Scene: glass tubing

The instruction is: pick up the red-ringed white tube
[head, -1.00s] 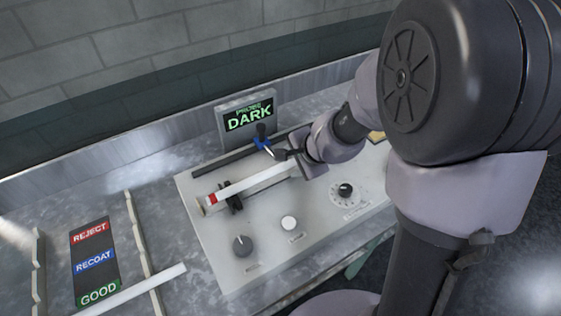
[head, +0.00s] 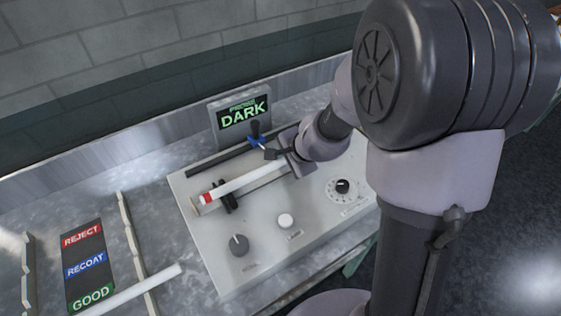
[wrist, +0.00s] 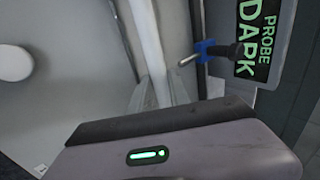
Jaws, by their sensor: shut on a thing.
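The red-ringed white tube (head: 240,183) lies above the pale control panel, its red ring (head: 206,198) near its left end. My gripper (head: 284,165) is at the tube's right end, shut on it. In the wrist view the white tube (wrist: 149,50) runs away from between my gripper's fingers (wrist: 158,93). A dark support (head: 226,196) is under the tube near the ring; I cannot tell whether they touch.
A screen reading DARK (head: 241,113) stands behind the panel (head: 255,235). A blue probe (head: 256,140) is close to my gripper. Knobs (head: 239,245) sit at the front. Another white tube (head: 125,289) lies left, by a REJECT/RECOAT/GOOD sign (head: 84,262).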

